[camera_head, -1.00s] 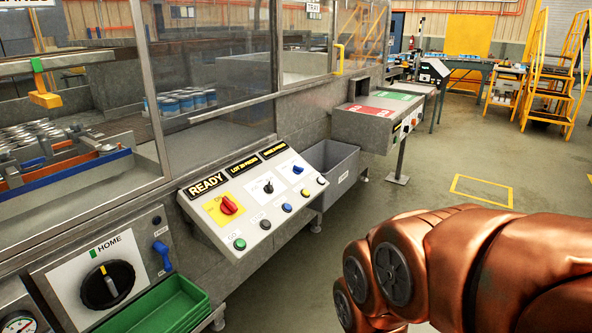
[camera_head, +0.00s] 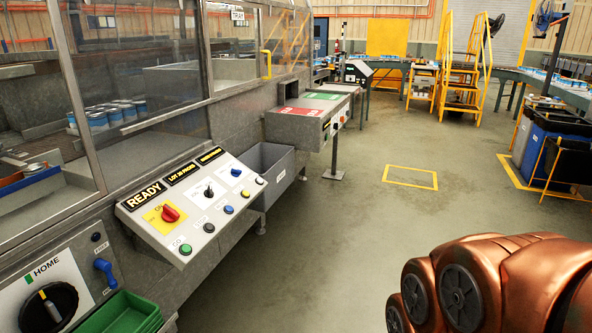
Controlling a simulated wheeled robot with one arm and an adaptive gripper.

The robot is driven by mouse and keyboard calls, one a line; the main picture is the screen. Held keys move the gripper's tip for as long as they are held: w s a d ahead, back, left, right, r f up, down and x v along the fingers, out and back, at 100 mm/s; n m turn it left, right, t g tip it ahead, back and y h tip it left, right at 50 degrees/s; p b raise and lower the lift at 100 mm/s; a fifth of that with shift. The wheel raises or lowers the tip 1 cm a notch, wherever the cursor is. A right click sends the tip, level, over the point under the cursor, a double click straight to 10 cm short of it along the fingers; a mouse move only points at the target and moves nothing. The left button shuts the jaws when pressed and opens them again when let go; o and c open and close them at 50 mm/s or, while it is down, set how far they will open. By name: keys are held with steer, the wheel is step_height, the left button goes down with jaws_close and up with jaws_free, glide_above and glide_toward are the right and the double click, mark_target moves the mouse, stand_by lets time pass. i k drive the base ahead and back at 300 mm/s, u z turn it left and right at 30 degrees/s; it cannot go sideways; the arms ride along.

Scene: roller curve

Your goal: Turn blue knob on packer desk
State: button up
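The packer desk (camera_head: 150,238) is a sloped grey control panel on the machine's front, left of the picture's middle. A small blue knob (camera_head: 236,172) sits on a white plate at its upper right. A red knob (camera_head: 170,213) on a yellow plate and a black switch (camera_head: 208,191) sit to its left. My copper arm shows at the lower right, well apart from the desk. My gripper is not in view.
A black HOME dial (camera_head: 48,306), a blue handle (camera_head: 106,272) and a green tray (camera_head: 122,314) are at the lower left. A grey bin (camera_head: 272,172) stands beyond the desk. A red-and-green-topped table (camera_head: 300,122) juts out farther on.

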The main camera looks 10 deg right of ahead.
mark_target(234, 172)
steer(key=z, duration=0.4)
steer(key=i, duration=1.85)
steer(key=u, duration=1.6)
steer(key=i, duration=0.85)
steer(key=u, duration=0.9)
